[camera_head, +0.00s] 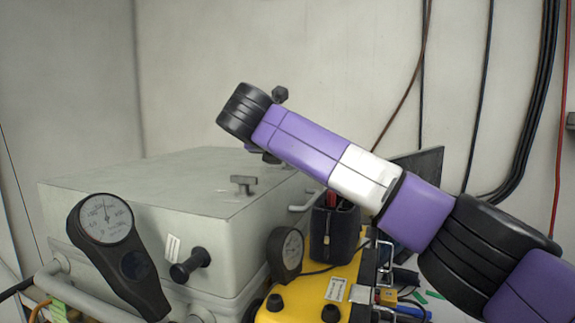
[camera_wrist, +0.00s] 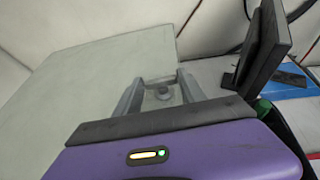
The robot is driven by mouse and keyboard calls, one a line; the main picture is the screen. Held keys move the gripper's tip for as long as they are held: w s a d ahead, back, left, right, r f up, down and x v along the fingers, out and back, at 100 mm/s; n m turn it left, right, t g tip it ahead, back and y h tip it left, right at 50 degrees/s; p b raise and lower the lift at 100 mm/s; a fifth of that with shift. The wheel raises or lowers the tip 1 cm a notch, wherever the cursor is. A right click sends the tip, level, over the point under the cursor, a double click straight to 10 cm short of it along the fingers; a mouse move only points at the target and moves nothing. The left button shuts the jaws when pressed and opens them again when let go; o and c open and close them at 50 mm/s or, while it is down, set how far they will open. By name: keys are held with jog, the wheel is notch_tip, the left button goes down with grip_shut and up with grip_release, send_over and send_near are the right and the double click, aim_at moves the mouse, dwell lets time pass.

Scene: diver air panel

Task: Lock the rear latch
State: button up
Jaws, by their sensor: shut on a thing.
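A pale grey case (camera_head: 105,180) stands at the left with its lid closed. In the wrist view its flat top (camera_wrist: 90,85) fills the left and middle. My gripper (camera_wrist: 160,86) points down at the top, with one grey finger on each side of a small grey latch (camera_wrist: 162,94). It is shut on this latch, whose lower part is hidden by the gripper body. In the head view my arm hides most of the gripper and the latch at the lid's far side. A second, T-shaped grey latch (camera_head: 243,184) stands nearer on the lid, apart from my gripper.
A round dial gauge (camera_head: 108,220) and a black knob (camera_head: 190,264) are at the case's front. A yellow case (camera_head: 310,297) with a black pouch (camera_head: 333,232) stands to the right. A dark upright panel (camera_wrist: 262,50) rises close by the gripper's right.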

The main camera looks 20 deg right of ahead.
jog(key=shift+a+f+m+g+h+b, duration=0.1)
jog(key=shift+m+g+h+b, duration=0.3)
jog(key=shift+m, duration=0.1)
jog(key=shift+w, duration=0.1)
jog(key=o, duration=1.4)
jog(key=shift+c, duration=0.2)
jog(key=shift+b+v, duration=0.5)
jog(key=shift+v, duration=3.4)
jog(key=shift+a, duration=0.1)
